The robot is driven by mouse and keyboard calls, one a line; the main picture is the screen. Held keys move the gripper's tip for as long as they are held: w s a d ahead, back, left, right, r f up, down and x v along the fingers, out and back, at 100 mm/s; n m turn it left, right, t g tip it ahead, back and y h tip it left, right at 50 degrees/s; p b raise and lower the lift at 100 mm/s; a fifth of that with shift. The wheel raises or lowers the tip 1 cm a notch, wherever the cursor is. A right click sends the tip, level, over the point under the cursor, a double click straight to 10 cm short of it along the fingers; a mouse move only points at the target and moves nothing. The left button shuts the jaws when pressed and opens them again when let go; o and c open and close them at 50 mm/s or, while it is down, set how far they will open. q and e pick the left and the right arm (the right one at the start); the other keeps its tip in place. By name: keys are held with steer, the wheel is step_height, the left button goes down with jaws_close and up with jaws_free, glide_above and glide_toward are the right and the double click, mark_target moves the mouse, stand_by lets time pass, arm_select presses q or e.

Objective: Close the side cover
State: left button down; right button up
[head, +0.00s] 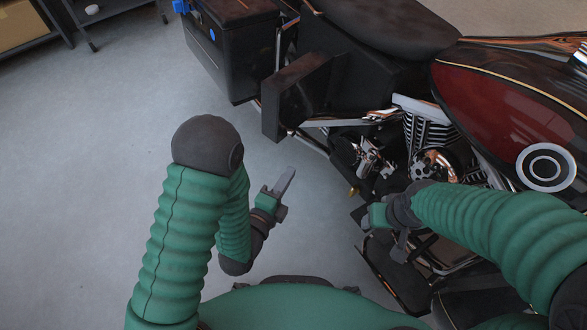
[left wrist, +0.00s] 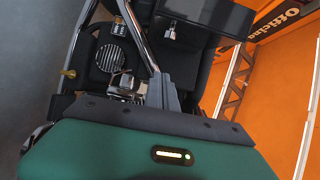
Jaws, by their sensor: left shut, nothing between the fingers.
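The side cover (head: 297,96) is a dark, flat panel on the motorcycle's near side, below the seat. It stands swung out from the frame, with an opening showing to its right. In the left wrist view a dark panel at the top right (left wrist: 205,14) looks like the same cover. My left gripper (head: 285,181) is shut and empty, in the air below the cover in the picture and clear of it. My right gripper (head: 367,218) is near the engine's lower side; its fingers are too small and partly hidden to read.
The motorcycle has a red tank (head: 490,90), a black seat (head: 385,28), a chrome engine (head: 428,130) and a black side case (head: 225,50) behind the cover. Shelving (head: 75,18) stands at the far left. The grey floor (head: 90,150) at left is clear.

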arm_select(q)
steer(key=w+d+b, duration=0.1)
steer(key=w+b, duration=0.3)
steer(key=w, duration=0.7)
steer(key=shift+w+f+b, duration=0.2)
steer(key=shift+f+b, duration=0.05)
steer(key=shift+b, duration=0.15)
